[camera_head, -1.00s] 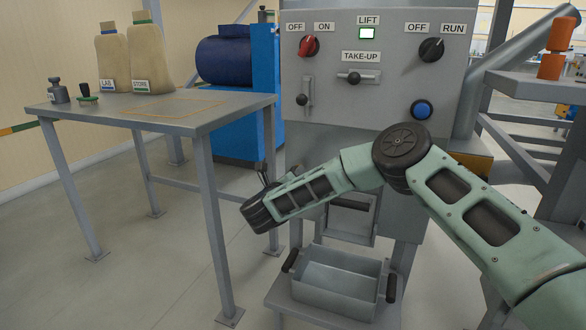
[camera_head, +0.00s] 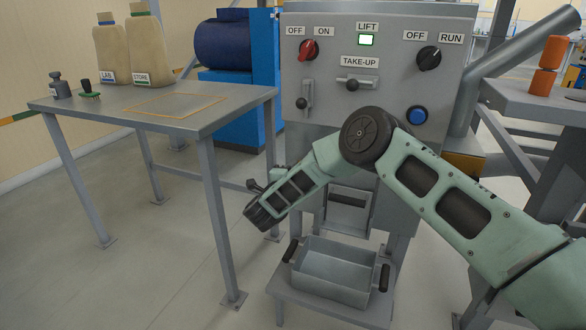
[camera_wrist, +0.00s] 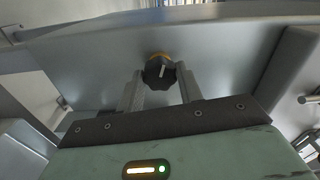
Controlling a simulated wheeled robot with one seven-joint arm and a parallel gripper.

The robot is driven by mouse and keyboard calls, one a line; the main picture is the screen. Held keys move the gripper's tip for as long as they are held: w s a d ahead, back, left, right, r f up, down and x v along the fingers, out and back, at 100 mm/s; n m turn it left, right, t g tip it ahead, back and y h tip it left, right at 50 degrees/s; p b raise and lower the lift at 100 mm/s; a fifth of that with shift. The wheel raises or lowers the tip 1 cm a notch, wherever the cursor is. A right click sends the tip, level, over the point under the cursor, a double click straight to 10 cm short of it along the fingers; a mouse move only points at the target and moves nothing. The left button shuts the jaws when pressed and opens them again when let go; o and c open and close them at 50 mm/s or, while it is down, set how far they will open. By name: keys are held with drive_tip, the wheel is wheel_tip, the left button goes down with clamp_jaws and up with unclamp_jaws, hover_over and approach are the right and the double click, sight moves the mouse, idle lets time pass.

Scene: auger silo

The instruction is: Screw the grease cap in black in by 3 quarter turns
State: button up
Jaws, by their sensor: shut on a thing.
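The black grease cap (camera_wrist: 159,70) shows in the wrist view as a small lobed knob with a white mark. A brass-coloured ring shows behind it, against a grey metal face. My gripper (camera_wrist: 160,78) has one finger on each side of the cap and is shut on it. The white mark points roughly up and down in that view.
The grey control cabinet (camera_head: 320,85) carries switches and levers. A steel table (camera_head: 185,117) with two bags stands at the left. A grey bin (camera_head: 330,278) sits on a low shelf below my arm. A bench with an orange part (camera_head: 547,66) is at the right.

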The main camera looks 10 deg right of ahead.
drive_tip(key=shift+s+a+f+n+p, duration=0.1)
drive_tip(key=shift+n+p, duration=1.1)
drive_tip(key=shift+n, duration=7.15)
drive_tip(key=shift+f+n+p, duration=0.1)
drive_tip(key=shift+n+p, duration=1.1)
drive_tip(key=shift+n, duration=7.15)
drive_tip(key=o, duration=1)
drive_tip(key=shift+r, duration=0.1)
